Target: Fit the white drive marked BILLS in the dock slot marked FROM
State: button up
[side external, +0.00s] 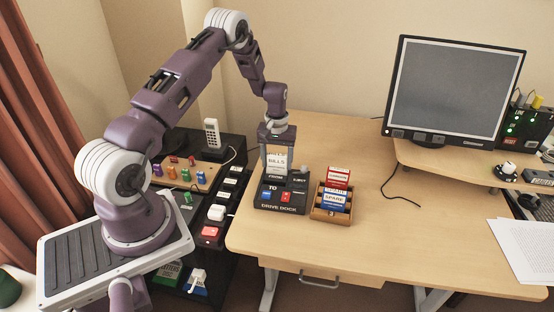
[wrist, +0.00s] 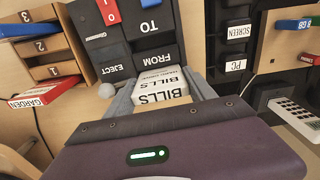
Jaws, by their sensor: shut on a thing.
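The white drive marked BILLS (side external: 277,161) is upright between the fingers of my gripper (side external: 277,168), which is shut on it. In the wrist view the drive (wrist: 160,92) shows its BILLS labels, with my gripper (wrist: 158,86) at its sides. The dark drive dock (side external: 283,209) is directly below; in the wrist view the dock (wrist: 130,65) shows the labels FROM, TO and EJECT. The drive's lower end is at the FROM part, by the FROM label. The slot mouth is hidden, so I cannot tell whether the drive has entered it.
A wooden rack (side external: 318,212) with red and blue drives stands right of the dock. A dark cabinet (side external: 226,236) with switches is to the left. A monitor (side external: 455,85) stands at the back right. The desk's front middle (side external: 420,250) is clear.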

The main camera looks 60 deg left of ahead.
jog(key=shift+f, duration=0.3)
jog(key=o, duration=1.8)
jog(key=shift+r, duration=0.1)
jog(key=shift+r, duration=3.4)
